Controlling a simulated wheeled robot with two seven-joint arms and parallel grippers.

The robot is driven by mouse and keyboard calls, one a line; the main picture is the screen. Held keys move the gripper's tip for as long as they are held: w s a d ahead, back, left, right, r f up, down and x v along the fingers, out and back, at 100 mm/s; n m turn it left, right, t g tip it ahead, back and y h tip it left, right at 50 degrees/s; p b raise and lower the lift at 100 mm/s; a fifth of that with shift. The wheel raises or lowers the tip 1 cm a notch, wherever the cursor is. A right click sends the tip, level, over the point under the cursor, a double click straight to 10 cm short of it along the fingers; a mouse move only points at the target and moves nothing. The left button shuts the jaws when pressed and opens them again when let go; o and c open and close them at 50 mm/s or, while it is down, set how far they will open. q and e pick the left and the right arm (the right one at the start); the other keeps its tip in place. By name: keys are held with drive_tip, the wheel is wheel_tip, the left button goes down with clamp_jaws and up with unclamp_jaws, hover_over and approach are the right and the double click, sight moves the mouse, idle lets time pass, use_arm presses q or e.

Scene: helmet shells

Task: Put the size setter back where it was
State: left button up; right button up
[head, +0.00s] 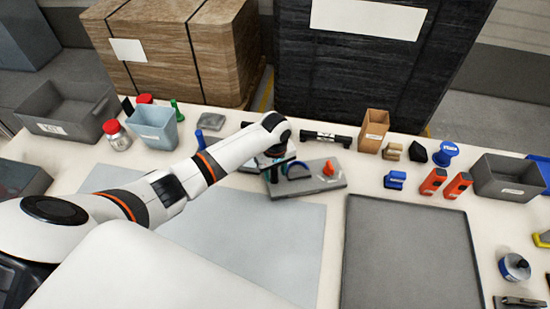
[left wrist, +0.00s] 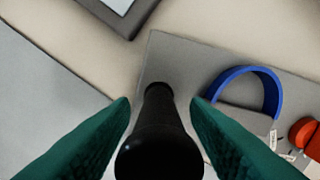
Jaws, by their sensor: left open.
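A black round-handled tool (left wrist: 158,145), which looks like the size setter, stands upright on a grey board (left wrist: 188,62). My left gripper (left wrist: 161,102) is open, with one green finger on each side of the tool; I cannot tell whether they touch it. In the head view the left gripper (head: 278,158) is over the left part of the board (head: 315,186), and my arm hides most of the tool. A blue arch-shaped piece (left wrist: 250,72) and an orange-red piece (left wrist: 308,135) stand on the board to the tool's right. My right gripper is not in view.
A dark grey mat (head: 405,255) lies right of centre and a light grey sheet (head: 285,240) lies under my arm. A black bar (head: 326,138) and a tan box (head: 373,130) stand behind the board. Grey bins (head: 508,178) and small coloured tools sit around the table.

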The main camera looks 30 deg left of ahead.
use_arm(q)
wheel_tip(320, 180, up, 11)
drive_tip(key=shift+f+b, duration=0.1)
drive_tip(key=shift+b, duration=0.3)
drive_tip(key=shift+s+f, duration=0.1)
